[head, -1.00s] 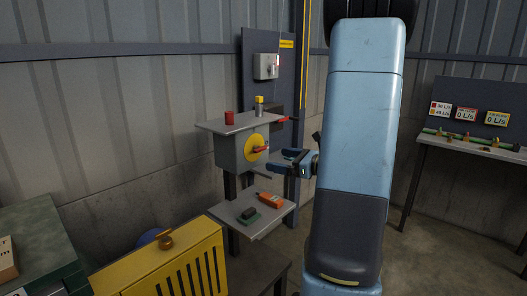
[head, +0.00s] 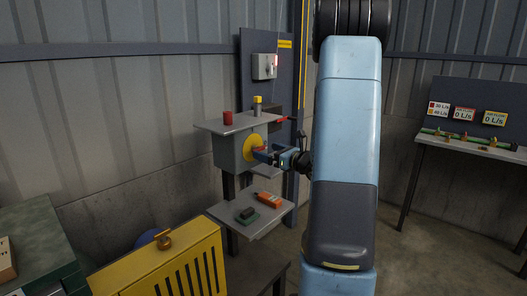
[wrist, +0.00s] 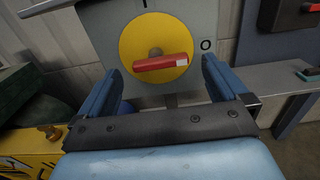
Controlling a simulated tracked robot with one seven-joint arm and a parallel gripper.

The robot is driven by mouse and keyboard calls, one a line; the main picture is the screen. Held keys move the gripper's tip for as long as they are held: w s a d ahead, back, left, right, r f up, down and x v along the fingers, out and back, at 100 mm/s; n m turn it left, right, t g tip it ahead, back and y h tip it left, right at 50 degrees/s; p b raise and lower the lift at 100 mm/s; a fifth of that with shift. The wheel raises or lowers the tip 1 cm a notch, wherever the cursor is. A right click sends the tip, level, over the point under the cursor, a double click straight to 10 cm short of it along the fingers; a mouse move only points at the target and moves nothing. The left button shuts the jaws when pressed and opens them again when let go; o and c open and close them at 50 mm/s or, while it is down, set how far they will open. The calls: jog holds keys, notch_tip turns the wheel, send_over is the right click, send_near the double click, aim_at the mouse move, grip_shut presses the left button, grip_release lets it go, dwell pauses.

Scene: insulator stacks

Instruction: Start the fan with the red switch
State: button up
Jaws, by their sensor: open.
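The red switch handle (wrist: 160,63) lies nearly level across a yellow round plate (wrist: 133,40) on a grey box. In the wrist view an "O" mark is to the plate's right and part of another mark is above it. In the head view the yellow plate (head: 249,147) is on the box front, with the handle partly hidden by my gripper. My gripper (wrist: 158,76) is open, with one blue finger on each side of the handle. It also shows in the head view (head: 262,152), close in front of the plate. I cannot tell if it touches the handle. No fan is clearly recognisable.
A red cylinder (head: 228,118) and a yellow-topped post (head: 258,105) stand on the box top. A lower shelf (head: 226,218) holds an orange device (head: 267,199) and a dark green block. A yellow slatted cabinet (head: 140,275) stands in front at left. A bench with signs is at right.

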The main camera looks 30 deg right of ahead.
aim_at(262, 149)
jog(key=shift+x, duration=1.55)
jog(key=shift+c, duration=0.4)
jog(key=c, duration=0.9)
jog(key=shift+c, duration=0.2)
